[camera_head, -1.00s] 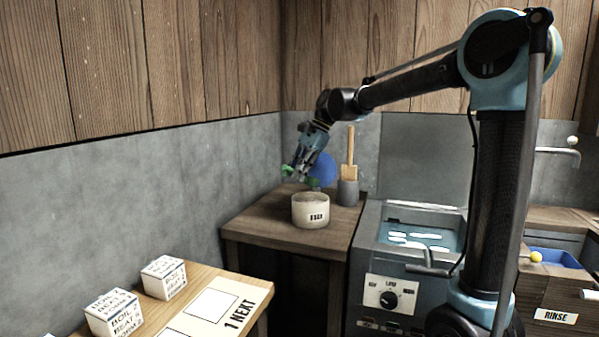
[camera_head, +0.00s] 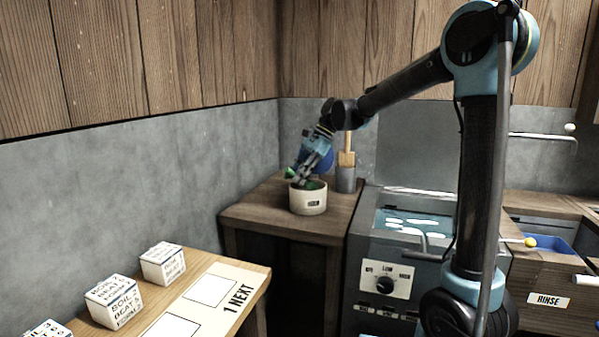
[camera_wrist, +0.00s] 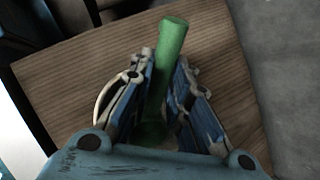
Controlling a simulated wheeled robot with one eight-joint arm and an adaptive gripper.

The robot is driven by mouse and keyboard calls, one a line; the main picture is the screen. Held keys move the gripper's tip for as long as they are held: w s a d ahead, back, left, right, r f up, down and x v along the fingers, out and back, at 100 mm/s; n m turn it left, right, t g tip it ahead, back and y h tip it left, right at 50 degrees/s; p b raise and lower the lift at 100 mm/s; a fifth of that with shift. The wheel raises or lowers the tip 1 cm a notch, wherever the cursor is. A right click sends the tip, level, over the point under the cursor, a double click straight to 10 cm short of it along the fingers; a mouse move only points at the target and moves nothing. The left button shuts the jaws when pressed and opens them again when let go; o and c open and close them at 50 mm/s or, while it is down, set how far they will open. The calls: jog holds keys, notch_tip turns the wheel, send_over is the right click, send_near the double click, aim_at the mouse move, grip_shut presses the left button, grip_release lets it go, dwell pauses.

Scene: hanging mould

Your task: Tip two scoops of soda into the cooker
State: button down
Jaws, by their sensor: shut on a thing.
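My gripper (camera_head: 308,175) is shut on a green scoop (camera_head: 291,173), at the mouth of a cream tub (camera_head: 308,203) with a dark label too small to read. In the wrist view the scoop's green handle (camera_wrist: 168,55) sticks up between the two fingers (camera_wrist: 158,100). The scoop's lower end is hidden in the tub, so I cannot tell whether it holds soda. Only a piece of the tub's rim (camera_wrist: 105,95) shows there. The cooker (camera_head: 385,285), with a dial and water with pale pieces (camera_head: 415,222) in its open top, stands to the right of the tub's counter.
The tub stands on a wooden counter (camera_head: 262,215) in the corner by the wall. White labelled boxes (camera_head: 113,300) stand front left. A RINSE basin (camera_head: 545,239) is at right.

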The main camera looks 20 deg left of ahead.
jog(key=shift+w+d+f, duration=0.15)
jog(key=shift+f, duration=1.3)
jog(key=shift+w+r, duration=0.1)
jog(key=shift+r, duration=4.4)
jog(key=shift+d, duration=0.1)
